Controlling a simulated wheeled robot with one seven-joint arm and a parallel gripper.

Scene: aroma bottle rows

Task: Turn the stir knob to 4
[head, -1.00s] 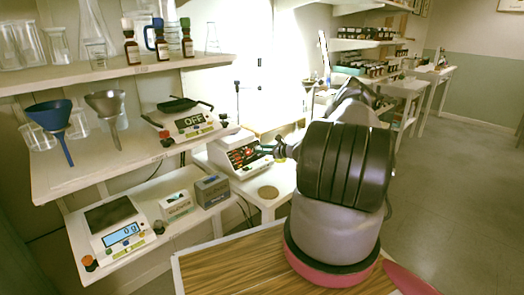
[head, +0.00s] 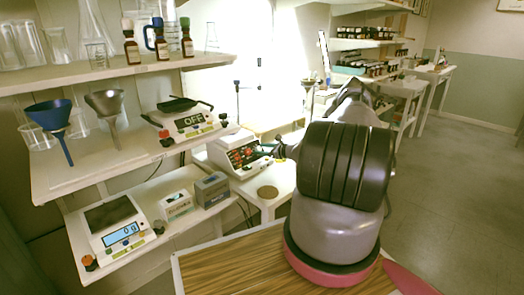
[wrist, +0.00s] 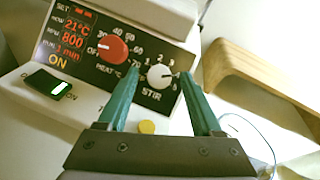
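The stir knob (wrist: 160,77) is a small white dial above the STIR label on the black panel of a white hotplate stirrer (head: 232,150), with numbers around it. A pale mark shows on its face; I cannot read exactly which number it points at. My gripper (wrist: 160,68) is open, its two green fingers on either side of the knob in the wrist view, with a gap at each side. I cannot tell how close the tips are in depth. The red heat knob (wrist: 112,49) sits to the left. The display (wrist: 74,34) reads 21°C and RPM 800.
A black switch with a lit green window (wrist: 50,87) and a yellow button (wrist: 147,127) are near the fingers. A wooden piece (wrist: 262,90) lies at right. Shelves with scales (head: 124,235), funnels (head: 55,118) and bottles stand left of the stirrer.

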